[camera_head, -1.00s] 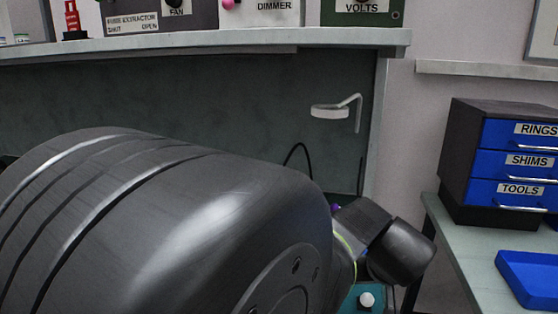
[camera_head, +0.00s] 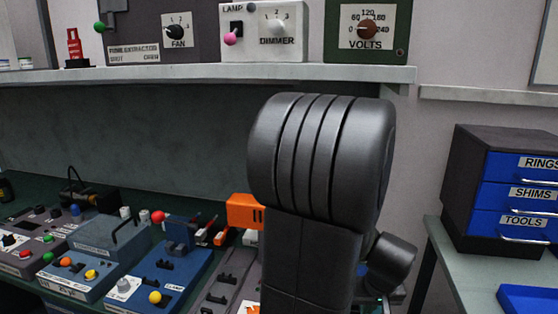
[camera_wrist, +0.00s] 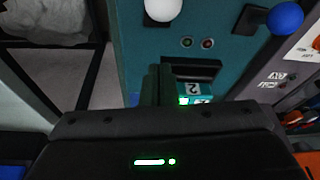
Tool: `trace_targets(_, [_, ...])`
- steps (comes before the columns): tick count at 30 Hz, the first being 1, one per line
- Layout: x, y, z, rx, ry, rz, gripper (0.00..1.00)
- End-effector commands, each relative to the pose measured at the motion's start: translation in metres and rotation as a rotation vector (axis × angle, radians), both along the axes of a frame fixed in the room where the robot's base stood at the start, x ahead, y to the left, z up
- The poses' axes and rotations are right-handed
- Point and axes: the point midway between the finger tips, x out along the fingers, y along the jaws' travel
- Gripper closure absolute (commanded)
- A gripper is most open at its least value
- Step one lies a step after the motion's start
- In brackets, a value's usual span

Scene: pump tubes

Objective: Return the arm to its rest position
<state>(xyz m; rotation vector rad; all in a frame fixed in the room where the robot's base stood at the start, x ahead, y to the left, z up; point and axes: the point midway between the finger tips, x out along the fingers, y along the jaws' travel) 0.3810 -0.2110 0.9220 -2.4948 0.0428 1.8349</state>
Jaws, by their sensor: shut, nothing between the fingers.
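My arm stands upright in the centre of the head view, a dark grey rounded link in front of the bench. My gripper is hidden behind it there. In the wrist view my gripper (camera_wrist: 158,84) shows its dark body across the bottom, with its fingers together and nothing held between them. Beyond the fingers is a teal panel (camera_wrist: 140,45) with a white knob (camera_wrist: 163,9) and a blue knob (camera_wrist: 285,17). I cannot tell the exact gap between the fingers and the panel.
Several control boxes, among them a blue one (camera_head: 189,268), crowd the bench at left. A shelf (camera_head: 200,77) above carries the fan, dimmer and volts (camera_head: 366,31) units. At right, a blue drawer cabinet (camera_head: 515,190) stands on a side table (camera_head: 455,265).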

Motion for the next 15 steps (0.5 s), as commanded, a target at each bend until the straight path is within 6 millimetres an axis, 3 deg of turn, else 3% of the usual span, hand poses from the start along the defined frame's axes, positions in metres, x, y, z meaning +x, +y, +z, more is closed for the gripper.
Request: trace_targets(15, [0.008,0.0,-0.015,0.029,0.172,0.007,1.0])
